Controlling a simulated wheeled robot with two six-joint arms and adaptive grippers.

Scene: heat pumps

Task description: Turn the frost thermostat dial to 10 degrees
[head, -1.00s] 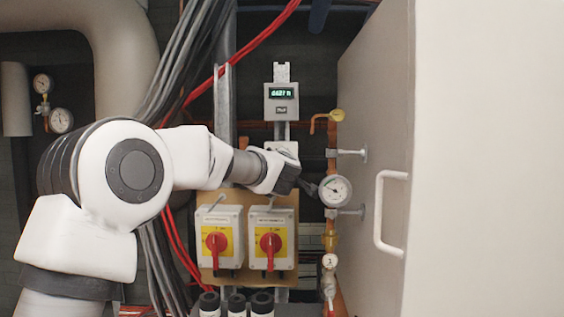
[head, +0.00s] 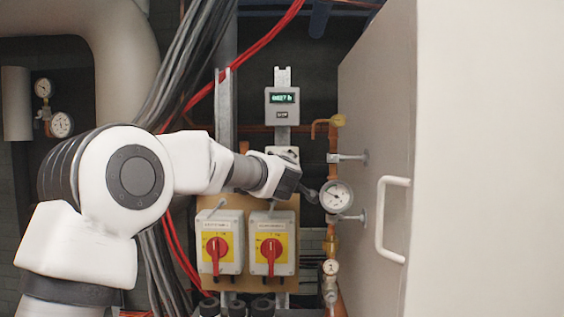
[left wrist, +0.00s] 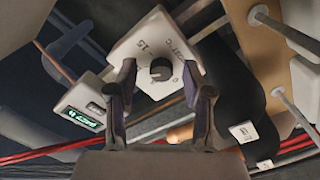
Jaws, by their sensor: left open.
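The frost thermostat is a white box (left wrist: 150,45) with a round black dial (left wrist: 160,69) in the left wrist view. Printed marks including "15", "0" and "°C" show around the dial; I cannot read its exact setting. In the head view only the top of the thermostat (head: 285,152) shows above my left gripper (head: 305,190), which hides the dial. In the left wrist view my left gripper (left wrist: 160,100) is open, its fingers on either side of the dial in the picture. Contact with the dial is not visible. My right gripper is not in view.
A meter with a green display (head: 282,100) is above the thermostat. Two red rotary switches (head: 217,247) (head: 271,248) are below. A pressure gauge (head: 336,197) on a copper pipe is close right of my gripper. A cabinet door with a white handle (head: 381,220) is farther right.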

